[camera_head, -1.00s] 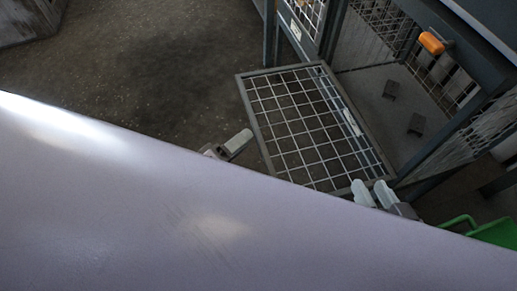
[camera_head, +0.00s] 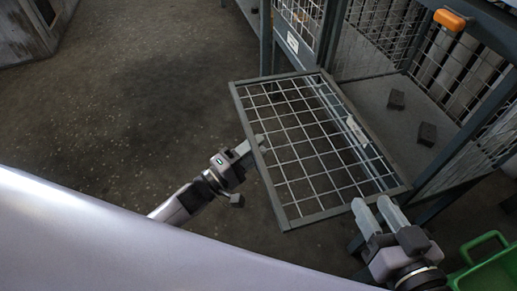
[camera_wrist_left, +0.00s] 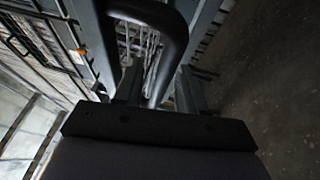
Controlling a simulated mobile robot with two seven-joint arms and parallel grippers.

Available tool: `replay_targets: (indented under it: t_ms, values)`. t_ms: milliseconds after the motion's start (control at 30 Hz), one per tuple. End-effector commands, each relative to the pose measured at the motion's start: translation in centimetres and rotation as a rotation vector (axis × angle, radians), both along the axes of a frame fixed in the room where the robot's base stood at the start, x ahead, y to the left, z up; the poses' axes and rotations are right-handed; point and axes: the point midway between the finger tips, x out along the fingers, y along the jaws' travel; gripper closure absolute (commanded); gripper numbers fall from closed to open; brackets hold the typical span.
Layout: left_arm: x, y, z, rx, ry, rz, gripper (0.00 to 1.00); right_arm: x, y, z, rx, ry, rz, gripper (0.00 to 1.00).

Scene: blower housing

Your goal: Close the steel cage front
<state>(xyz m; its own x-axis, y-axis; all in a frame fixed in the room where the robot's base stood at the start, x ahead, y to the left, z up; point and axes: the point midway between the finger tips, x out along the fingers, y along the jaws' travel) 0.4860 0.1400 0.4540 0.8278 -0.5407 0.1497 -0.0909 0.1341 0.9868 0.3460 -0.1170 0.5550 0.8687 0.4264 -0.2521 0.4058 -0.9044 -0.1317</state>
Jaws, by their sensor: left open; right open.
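The cage front (camera_head: 290,222) is a steel-framed mesh panel that hangs folded down and outward from the steel cage (camera_head: 335,75), so the opening behind it is uncovered. My left gripper (camera_head: 255,145) is open at the panel's left edge; whether it touches the frame cannot be told. In the left wrist view, its open fingers (camera_wrist_left: 159,85) stand around a dark bent bar (camera_wrist_left: 178,45), with mesh behind. My right gripper (camera_head: 371,205) is open, its two fingers apart, close below the panel's lower right corner. Contact there is unclear.
Two small dark blocks (camera_head: 427,134) lie on the cage floor (camera_head: 367,95). An orange part (camera_head: 450,19) sits on the cage's upper bar. A green crate (camera_head: 485,270) stands at the lower right. The floor (camera_head: 120,120) to the left is clear.

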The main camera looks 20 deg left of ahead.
Motion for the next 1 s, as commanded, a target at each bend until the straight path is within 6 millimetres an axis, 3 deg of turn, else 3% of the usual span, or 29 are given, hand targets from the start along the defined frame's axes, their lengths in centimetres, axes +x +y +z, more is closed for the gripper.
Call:
replay_targets:
  t_ms: [400, 533, 1000]
  values:
    - [1.0, -0.7, 0.2, 0.001, 0.002, 0.0, 0.6, -0.1, -0.3, 0.1, -0.015, -0.024, -0.006, 0.57]
    - [1.0, -0.7, 0.2, 0.001, 0.002, 0.001, 1.0, -0.1, -0.3, 0.1, -0.015, -0.024, -0.006, 0.57]
    - [1.0, -0.7, 1.3, 0.021, 0.014, 0.0, 1.0, -0.2, -0.1, 1.2, -0.012, 0.003, -0.001, 0.57]
